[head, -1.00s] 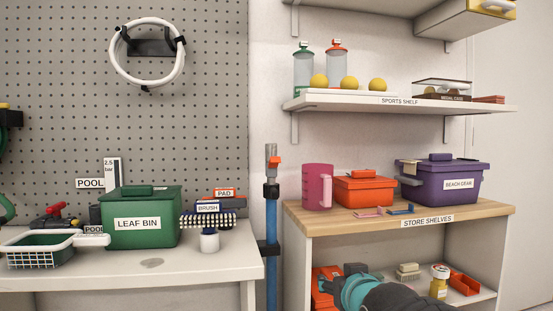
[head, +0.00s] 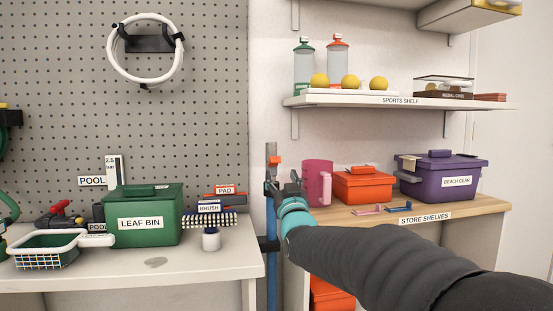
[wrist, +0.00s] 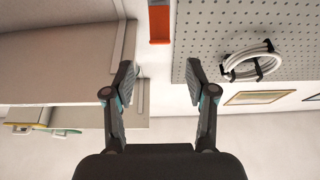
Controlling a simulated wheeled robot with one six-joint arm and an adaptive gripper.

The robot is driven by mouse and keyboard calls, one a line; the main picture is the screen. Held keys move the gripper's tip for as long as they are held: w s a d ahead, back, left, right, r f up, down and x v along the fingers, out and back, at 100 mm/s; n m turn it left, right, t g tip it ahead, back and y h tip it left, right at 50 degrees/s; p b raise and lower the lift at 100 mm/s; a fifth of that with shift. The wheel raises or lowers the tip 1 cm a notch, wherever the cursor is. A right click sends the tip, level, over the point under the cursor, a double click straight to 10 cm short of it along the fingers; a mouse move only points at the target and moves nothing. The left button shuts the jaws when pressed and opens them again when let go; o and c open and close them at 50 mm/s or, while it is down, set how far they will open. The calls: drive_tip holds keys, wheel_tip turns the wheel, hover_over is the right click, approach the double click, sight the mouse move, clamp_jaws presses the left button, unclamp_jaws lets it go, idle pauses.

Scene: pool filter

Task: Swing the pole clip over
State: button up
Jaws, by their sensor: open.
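The upright pole (head: 271,220) is blue with a grey top and stands between the bench and the store shelves. An orange piece (head: 275,160), which looks like the pole clip, sticks out to the right near its top. My gripper (head: 284,185) is beside the pole, just below the orange piece, and hides part of the pole there. In the wrist view my gripper (wrist: 158,83) is open, with nothing between its fingers. The orange piece (wrist: 159,24) shows at the top, in line with the gap and apart from both fingertips.
The store shelves (head: 460,206) carry a pink jug (head: 317,183), an orange box (head: 363,187) and a purple bin (head: 443,178) close to my arm. On the left, the bench (head: 205,265) holds the green leaf bin (head: 143,205) and brushes. The wall above the pole is clear.

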sight(276, 162)
drive_tip(key=p+x, duration=0.2)
drive_tip(key=x, duration=0.7)
drive_tip(key=shift+f, duration=0.1)
clamp_jaws()
